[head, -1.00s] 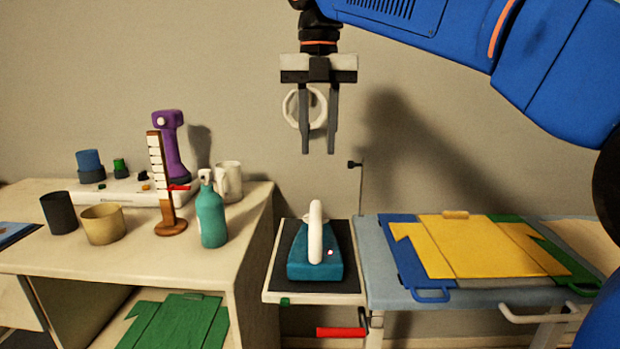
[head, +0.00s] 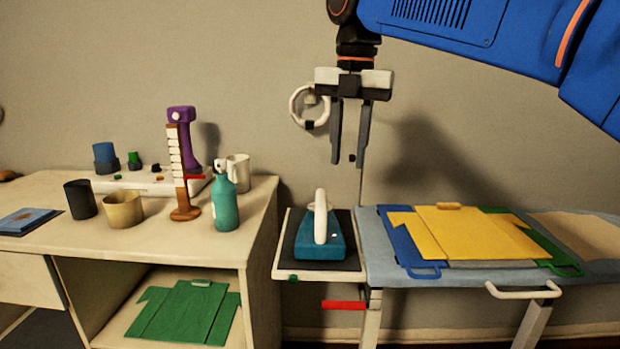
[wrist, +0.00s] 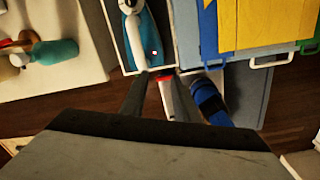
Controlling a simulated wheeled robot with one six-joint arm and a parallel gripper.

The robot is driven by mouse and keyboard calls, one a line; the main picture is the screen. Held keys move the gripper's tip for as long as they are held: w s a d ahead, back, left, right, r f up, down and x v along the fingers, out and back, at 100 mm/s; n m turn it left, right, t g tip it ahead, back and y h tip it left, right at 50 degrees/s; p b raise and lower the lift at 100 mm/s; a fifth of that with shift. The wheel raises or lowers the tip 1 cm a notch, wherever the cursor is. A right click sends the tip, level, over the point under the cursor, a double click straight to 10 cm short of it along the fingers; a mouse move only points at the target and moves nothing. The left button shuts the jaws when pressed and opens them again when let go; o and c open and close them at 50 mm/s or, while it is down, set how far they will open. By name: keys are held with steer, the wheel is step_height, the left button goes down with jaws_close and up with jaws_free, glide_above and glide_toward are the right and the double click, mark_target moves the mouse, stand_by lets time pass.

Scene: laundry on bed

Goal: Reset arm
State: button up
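My gripper (head: 350,146) hangs pointing down in front of the wall, above the iron (head: 320,238) and the left end of the ironing board. Its two fingers are apart with nothing between them. In the wrist view my gripper (wrist: 168,98) also shows open and empty, over the front edge of the iron rest. My blue arm reaches in from the upper right.
The teal iron stands on a dark pad. A folding board with a yellow panel (head: 470,232) lies on the ironing board (head: 390,262). The desk (head: 150,232) at left holds a spray bottle (head: 225,203), cups and a purple device. A ring hangs on the wall.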

steer(key=s+d+f+m+t, duration=0.1)
steer(key=s+d+f+m, duration=0.5)
steer(key=f+m, duration=0.4)
steer(key=s+d+f+m+t, duration=0.1)
steer(key=s+d+f+m, duration=0.6)
steer(key=d+f+m, duration=0.2)
steer(key=s+d+f+m+t, duration=0.2)
steer(key=s+d+f+m, duration=0.4)
steer(key=f+m, duration=0.6)
steer(key=shift+s+d+f+m, duration=0.35)
steer(key=shift+d+f, duration=0.3)
steer(key=shift+d, duration=0.3)
